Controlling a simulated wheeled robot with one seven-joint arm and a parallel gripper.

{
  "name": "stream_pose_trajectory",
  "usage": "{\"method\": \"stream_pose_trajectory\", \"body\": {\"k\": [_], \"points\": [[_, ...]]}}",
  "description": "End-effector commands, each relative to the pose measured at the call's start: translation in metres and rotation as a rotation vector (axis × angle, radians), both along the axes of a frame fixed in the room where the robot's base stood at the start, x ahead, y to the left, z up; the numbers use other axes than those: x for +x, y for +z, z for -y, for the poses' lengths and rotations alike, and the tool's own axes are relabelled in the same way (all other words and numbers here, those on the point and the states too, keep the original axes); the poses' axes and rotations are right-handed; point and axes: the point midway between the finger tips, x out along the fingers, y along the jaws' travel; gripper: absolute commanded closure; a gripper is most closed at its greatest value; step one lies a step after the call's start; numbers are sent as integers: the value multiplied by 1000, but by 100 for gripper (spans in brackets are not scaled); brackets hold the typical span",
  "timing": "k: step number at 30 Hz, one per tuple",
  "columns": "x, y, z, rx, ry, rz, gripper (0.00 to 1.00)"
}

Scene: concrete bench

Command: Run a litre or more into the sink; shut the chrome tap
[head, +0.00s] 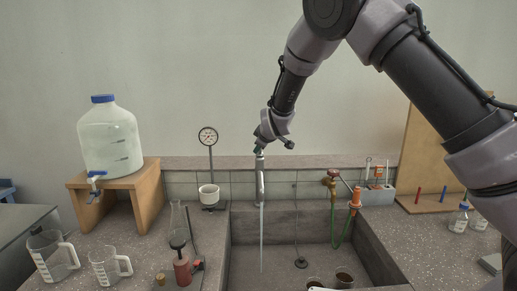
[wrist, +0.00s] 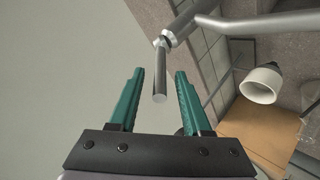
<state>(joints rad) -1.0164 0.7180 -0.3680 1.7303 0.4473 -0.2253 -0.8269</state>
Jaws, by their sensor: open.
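The chrome tap (head: 261,186) stands at the back edge of the sink (head: 315,222). A thin pale stream of water (head: 262,238) falls straight from its spout into the basin. My gripper (head: 261,148) is at the top of the tap, and its fingers are small and partly hidden there. In the wrist view my gripper (wrist: 160,73) is open, with two green fingers apart. The tap's thin metal lever (wrist: 160,78) shows between the fingertips, with a gap on each side. The tap body (wrist: 178,30) is beyond it. The water level in the basin is unclear.
A red-handled valve (head: 343,182) with a green hose stands right of the tap. A gauge (head: 208,137) and white cup (head: 209,194) stand left. A large bottle (head: 108,139) sits on a wooden stand. Measuring jugs (head: 107,267) are at front left. Two small pots (head: 344,278) are at the sink's front.

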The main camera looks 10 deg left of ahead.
Motion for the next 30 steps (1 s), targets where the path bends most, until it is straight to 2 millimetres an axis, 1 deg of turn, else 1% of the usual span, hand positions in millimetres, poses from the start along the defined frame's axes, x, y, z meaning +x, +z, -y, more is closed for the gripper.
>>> {"method": "stream_pose_trajectory", "body": {"k": [1, 3, 9, 15, 22, 23, 24, 26, 27, 29, 30], "points": [[-9, 8, 3, 2, 2, 0, 52], [-20, 16, 8, 2, 2, 0, 52], [-44, 35, 20, 1, 2, 0, 52], [-53, 42, 26, 1, 1, -1, 52], [-53, 42, 26, 1, 0, -1, 52], [-53, 42, 26, 1, -1, -2, 59], [-53, 42, 27, 2, -2, -2, 74], [-51, 43, 29, 2, -7, -8, 97], [-48, 44, 33, 4, -15, -18, 100], [-42, 46, 42, 9, -35, -41, 100], [-37, 48, 50, 12, -52, -64, 100]]}}
